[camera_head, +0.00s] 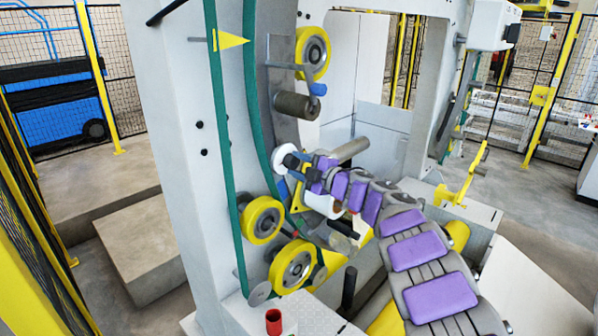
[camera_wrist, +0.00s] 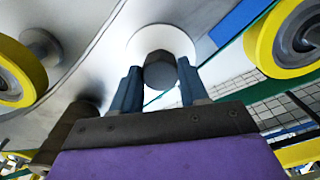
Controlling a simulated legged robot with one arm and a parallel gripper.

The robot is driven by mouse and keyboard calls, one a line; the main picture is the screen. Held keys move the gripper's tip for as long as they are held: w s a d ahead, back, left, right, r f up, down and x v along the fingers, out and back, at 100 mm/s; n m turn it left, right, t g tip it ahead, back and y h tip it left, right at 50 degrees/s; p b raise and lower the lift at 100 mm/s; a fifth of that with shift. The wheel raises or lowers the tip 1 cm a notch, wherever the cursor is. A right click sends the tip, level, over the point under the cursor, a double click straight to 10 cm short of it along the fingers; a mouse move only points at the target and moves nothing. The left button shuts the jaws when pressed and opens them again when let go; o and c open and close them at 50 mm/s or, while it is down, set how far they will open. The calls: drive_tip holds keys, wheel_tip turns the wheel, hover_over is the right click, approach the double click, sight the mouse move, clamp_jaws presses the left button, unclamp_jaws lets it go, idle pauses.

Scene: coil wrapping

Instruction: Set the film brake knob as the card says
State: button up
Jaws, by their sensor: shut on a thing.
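The film brake knob (camera_wrist: 159,70) is a dark grey round knob in front of a pale round disc (camera_wrist: 150,38) in the wrist view. My gripper (camera_wrist: 158,82) has one dark blue finger on each side of it and is shut on it. In the head view the pale disc (camera_head: 283,157) shows on the machine frame, with my gripper (camera_head: 296,164) right at it. The fingers hide most of the knob there. I cannot make out a pointer mark, a scale or a readable card in either view.
Yellow-rimmed wheels (camera_head: 262,220) and a green belt (camera_head: 222,150) lie close to my gripper, with another yellow wheel (camera_head: 312,53) above. A white roll (camera_head: 322,202) is below my arm. A red cup-like part (camera_head: 273,322) and a black post (camera_head: 348,290) stand lower down.

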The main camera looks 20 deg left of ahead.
drive_tip(key=shift+f+n+b, duration=0.25)
drive_tip(key=shift+n+b, duration=0.15)
drive_tip(key=shift+n, duration=0.5)
drive_tip(key=o, duration=1.1)
drive_tip(key=shift+r, duration=0.1)
drive_tip(key=shift+c, duration=0.2)
drive_tip(key=b+v, duration=0.2)
drive_tip(key=v, duration=1.5)
drive_tip(key=shift+d, duration=0.1)
drive_tip(key=shift+w, duration=0.1)
